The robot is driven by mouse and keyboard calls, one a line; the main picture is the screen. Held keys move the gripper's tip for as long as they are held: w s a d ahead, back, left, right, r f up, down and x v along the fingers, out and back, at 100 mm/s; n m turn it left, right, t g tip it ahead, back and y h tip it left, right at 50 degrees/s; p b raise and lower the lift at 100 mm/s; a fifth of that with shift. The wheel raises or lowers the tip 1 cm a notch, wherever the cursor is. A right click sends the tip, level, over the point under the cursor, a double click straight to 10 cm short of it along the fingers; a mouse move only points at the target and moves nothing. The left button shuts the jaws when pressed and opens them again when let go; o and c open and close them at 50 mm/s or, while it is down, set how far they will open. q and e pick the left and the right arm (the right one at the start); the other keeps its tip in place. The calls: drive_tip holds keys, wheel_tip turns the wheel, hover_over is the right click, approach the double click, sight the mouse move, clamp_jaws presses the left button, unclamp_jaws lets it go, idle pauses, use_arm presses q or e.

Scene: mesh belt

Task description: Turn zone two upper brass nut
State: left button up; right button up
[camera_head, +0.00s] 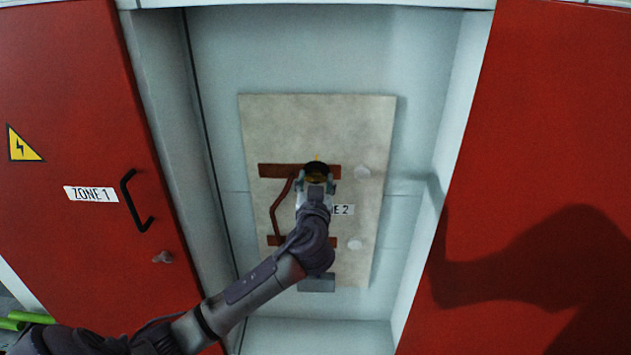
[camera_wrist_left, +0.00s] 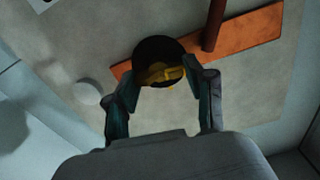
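The zone two upper brass nut (camera_wrist_left: 165,73) sits in front of a round black piece (camera_wrist_left: 152,49) on the upper copper bar (camera_head: 280,170). In the head view the nut is partly hidden behind my left gripper (camera_head: 316,187). In the wrist view the left gripper (camera_wrist_left: 163,74) is open, with one fingertip on each side of the nut, close to it. Whether the fingers touch it I cannot tell. The "E 2" label (camera_head: 343,210) shows partly beside the gripper. My right gripper is not in view.
The beige panel (camera_head: 330,115) carries a bent copper bar (camera_head: 275,211), a lower copper bar (camera_head: 273,240) and two pale round knobs (camera_head: 362,172). Red doors stand left (camera_head: 70,110) and right (camera_head: 560,110). The left door has a black handle (camera_head: 134,203).

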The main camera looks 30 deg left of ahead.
use_arm(q)
drive_tip(key=c, duration=0.4)
drive_tip(key=shift+m, duration=0.4)
drive_tip(key=m, duration=0.2)
drive_tip(key=shift+m, duration=0.4)
drive_tip(key=m+p, duration=0.1)
drive_tip(key=m, duration=0.2)
drive_tip(key=shift+m, duration=0.3)
drive_tip(key=m+p, duration=0.2)
drive_tip(key=m, duration=0.3)
drive_tip(key=shift+d+f+m+p, duration=0.1)
drive_tip(key=shift+m+p, duration=0.85)
drive_tip(key=shift+m, duration=1.15)
